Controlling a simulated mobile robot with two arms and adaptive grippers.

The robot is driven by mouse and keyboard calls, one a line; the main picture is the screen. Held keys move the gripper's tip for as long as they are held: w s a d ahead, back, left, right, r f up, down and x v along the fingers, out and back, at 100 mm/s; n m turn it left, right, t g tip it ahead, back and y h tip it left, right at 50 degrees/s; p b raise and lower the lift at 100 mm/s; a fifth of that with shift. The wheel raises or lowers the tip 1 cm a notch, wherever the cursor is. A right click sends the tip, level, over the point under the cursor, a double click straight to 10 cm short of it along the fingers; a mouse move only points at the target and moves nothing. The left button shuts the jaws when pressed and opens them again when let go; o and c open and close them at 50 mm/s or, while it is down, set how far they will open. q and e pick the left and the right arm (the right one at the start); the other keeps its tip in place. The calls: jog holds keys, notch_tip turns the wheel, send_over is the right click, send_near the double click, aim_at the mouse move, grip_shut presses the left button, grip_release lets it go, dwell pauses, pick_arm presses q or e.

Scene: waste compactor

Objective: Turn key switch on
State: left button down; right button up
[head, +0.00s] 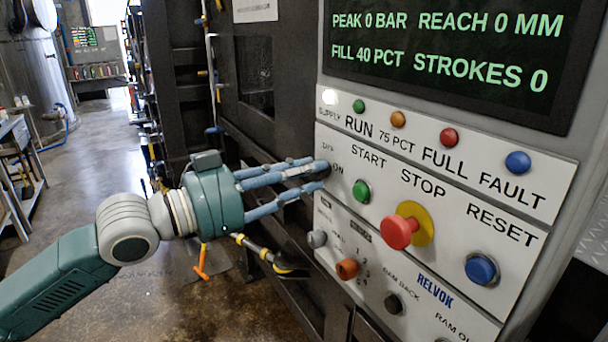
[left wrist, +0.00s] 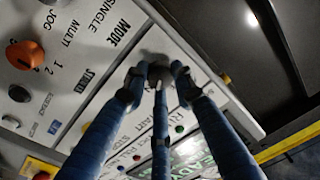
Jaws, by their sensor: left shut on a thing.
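The white control panel (head: 400,175) stands at the right in the head view. My left gripper (head: 322,174) reaches in from the left, its blue fingers closed at the panel's left edge beside the OFF and ON lettering. In the left wrist view the fingertips (left wrist: 158,78) close around the key switch (left wrist: 156,60), a dark round knob. In the head view the fingers cover the switch, so its turned position cannot be read. My right gripper is in neither view.
Close to the fingers are the green START button (head: 362,191), red STOP mushroom (head: 400,232) on yellow, grey knob (head: 317,239) and orange MODE knob (head: 347,269). A blue RESET button (head: 481,268) is farther right. A dark display (head: 450,55) is above. Open floor lies left.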

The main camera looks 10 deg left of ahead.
pick_arm(q)
jog(key=shift+a+r, duration=0.1)
jog(key=shift+r, duration=0.3)
jog(key=c, duration=1.4)
grip_release()
jog(key=shift+f, duration=0.15)
jog(key=shift+f, duration=0.1)
jog(key=v, duration=1.2)
